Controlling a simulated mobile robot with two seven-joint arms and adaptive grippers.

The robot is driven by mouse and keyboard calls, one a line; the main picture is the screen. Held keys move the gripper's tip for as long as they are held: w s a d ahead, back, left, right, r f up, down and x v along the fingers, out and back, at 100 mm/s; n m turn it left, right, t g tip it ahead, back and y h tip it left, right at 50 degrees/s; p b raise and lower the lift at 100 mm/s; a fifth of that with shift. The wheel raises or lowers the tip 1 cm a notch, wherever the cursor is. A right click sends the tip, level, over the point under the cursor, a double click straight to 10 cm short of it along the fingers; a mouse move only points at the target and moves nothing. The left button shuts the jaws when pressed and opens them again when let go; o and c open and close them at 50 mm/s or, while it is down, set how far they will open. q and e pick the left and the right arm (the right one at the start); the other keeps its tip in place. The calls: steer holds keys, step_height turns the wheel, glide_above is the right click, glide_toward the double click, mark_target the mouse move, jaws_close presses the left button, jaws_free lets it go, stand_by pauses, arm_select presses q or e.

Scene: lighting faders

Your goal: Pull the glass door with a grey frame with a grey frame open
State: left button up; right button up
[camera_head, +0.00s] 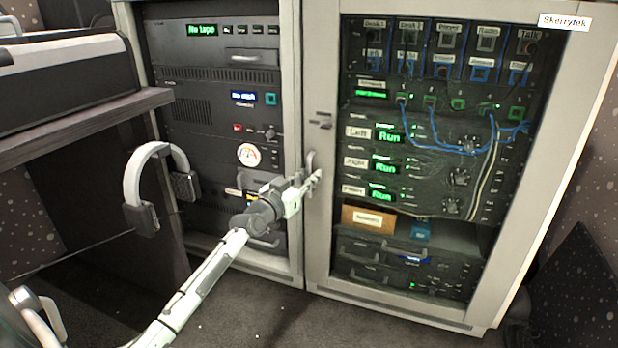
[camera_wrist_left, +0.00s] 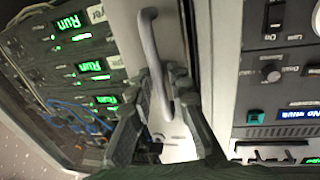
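The glass door with a grey frame (camera_head: 400,311) fronts the right-hand rack cabinet and looks shut, in line with the left-hand rack. Its upright grey handle (camera_head: 310,160) is on the left side of the frame. In the left wrist view the handle (camera_wrist_left: 149,35) is a curved bar running down between my fingers. My left gripper (camera_head: 312,181) is at the handle, its fingertips (camera_wrist_left: 164,76) closed in on both sides of the bar. The lower end of the handle is partly hidden by the fingers. My right gripper is not in view.
A small latch (camera_head: 321,121) sits on the door frame above the handle. Rack units with green displays show behind the glass. An open-fronted rack (camera_head: 190,140) stands to the left. Headphones (camera_head: 150,180) hang by the desk (camera_head: 90,130) at left. Dark floor (camera_head: 330,325) in front looks clear.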

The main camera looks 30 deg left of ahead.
arm_select(q)
jaws_close()
